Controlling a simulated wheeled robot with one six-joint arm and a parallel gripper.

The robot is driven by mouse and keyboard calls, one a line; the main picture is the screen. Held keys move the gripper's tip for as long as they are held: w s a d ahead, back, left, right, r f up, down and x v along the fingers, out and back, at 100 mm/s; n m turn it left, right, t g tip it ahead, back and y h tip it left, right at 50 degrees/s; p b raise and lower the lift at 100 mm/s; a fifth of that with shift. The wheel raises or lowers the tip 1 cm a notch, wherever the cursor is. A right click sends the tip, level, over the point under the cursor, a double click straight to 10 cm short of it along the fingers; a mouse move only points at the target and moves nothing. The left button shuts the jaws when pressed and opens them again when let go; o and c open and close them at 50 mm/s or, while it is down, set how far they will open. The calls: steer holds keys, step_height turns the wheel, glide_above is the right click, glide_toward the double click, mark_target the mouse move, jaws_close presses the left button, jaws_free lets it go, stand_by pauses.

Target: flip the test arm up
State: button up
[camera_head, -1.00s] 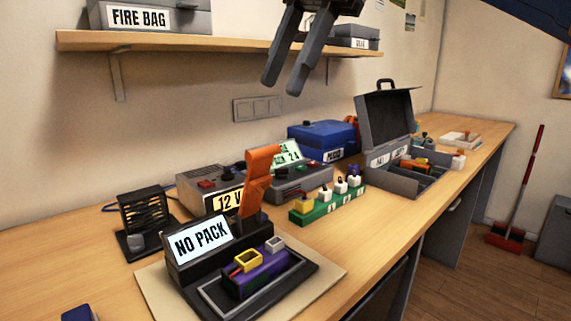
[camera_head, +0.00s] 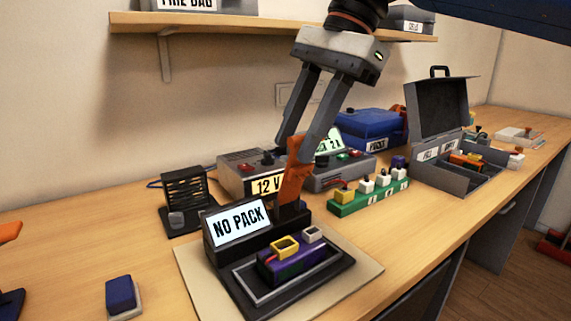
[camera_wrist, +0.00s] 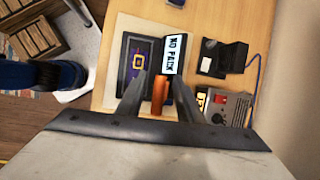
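The orange test arm (camera_head: 293,180) stands up at a slight tilt from the back of the black test station, behind the screen reading "NO PACK" (camera_head: 238,222). It also shows in the wrist view (camera_wrist: 158,97). My gripper (camera_head: 293,150) points down at its top. The fingers are apart, and in the wrist view (camera_wrist: 159,76) the orange arm shows between them. I cannot tell whether either finger touches it. A purple pack with a yellow-rimmed socket (camera_head: 285,245) lies in the station's tray (camera_head: 325,275).
Behind are a 12 V supply (camera_head: 238,178), a green strip with several plugs (camera_head: 345,208) and an open grey case (camera_head: 440,155). A black slatted unit (camera_head: 185,195) stands at left. A blue block (camera_head: 122,295) lies front left. A shelf (camera_head: 200,22) overhangs the bench.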

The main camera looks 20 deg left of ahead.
mark_target(297, 173)
steer(key=x, duration=0.5)
steer(key=shift+s+f, duration=0.1)
jaws_close()
